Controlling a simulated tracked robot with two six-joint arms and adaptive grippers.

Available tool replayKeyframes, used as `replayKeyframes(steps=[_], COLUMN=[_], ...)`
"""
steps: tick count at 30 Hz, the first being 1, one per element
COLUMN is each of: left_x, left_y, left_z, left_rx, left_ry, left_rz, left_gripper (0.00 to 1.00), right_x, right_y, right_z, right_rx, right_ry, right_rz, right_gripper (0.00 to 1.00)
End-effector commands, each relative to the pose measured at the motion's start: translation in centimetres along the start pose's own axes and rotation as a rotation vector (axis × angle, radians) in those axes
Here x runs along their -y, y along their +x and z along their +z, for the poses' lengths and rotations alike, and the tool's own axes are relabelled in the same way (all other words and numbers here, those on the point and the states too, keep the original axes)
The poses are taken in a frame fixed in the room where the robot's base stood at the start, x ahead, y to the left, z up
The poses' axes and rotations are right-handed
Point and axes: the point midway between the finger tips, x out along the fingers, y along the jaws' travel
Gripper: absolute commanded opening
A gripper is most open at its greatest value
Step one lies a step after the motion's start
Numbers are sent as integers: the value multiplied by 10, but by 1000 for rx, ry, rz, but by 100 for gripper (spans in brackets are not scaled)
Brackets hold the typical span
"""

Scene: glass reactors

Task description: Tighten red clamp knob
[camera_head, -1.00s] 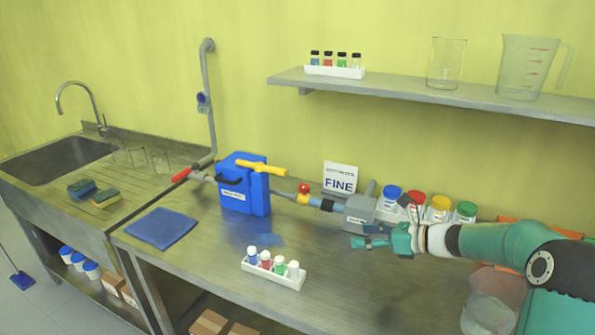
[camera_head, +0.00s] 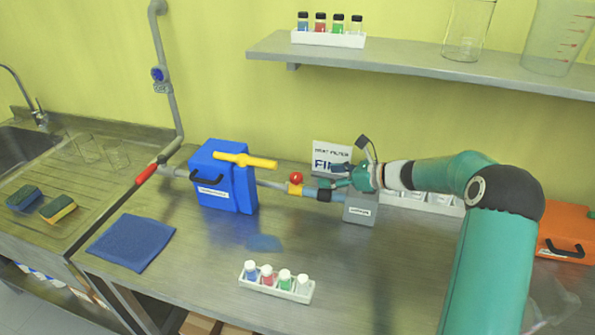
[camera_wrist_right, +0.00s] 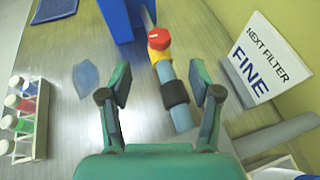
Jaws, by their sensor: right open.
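The red clamp knob (camera_head: 296,178) sits on top of a yellow fitting (camera_head: 295,189) on the pipe between the blue box and the grey box. In the right wrist view the red knob (camera_wrist_right: 159,39) lies ahead of the fingertips, apart from them. My right gripper (camera_head: 339,177) is open and empty, just right of the knob, above the pipe by the grey box. In the right wrist view its fingers (camera_wrist_right: 160,80) stand either side of the blue pipe and black collar (camera_wrist_right: 174,93). My left gripper is not in view.
A blue box (camera_head: 222,176) with a yellow handle stands left of the knob. The grey box (camera_head: 360,208) is below my right gripper, the FINE sign (camera_head: 331,157) behind. A vial rack (camera_head: 276,283) stands in front. A shelf (camera_head: 420,71) runs above.

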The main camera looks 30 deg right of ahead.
Motion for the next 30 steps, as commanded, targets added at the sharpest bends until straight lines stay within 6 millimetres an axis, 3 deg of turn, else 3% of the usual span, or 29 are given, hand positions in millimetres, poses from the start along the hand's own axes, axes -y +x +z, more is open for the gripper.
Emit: replayKeyframes(steps=[9,15,21,30], left_x=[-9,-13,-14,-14], left_y=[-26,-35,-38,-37], left_z=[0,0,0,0], left_rx=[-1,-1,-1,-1], left_ry=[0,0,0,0], left_rz=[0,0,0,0], left_gripper=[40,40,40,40], right_x=[-3,-3,-3,-3], right_y=[73,103,116,117], right_z=[4,4,2,2], right_rx=[0,0,0,0], right_ry=[-1,-1,-1,-2], right_rz=[9,8,6,6], right_gripper=[63,63,63,60])
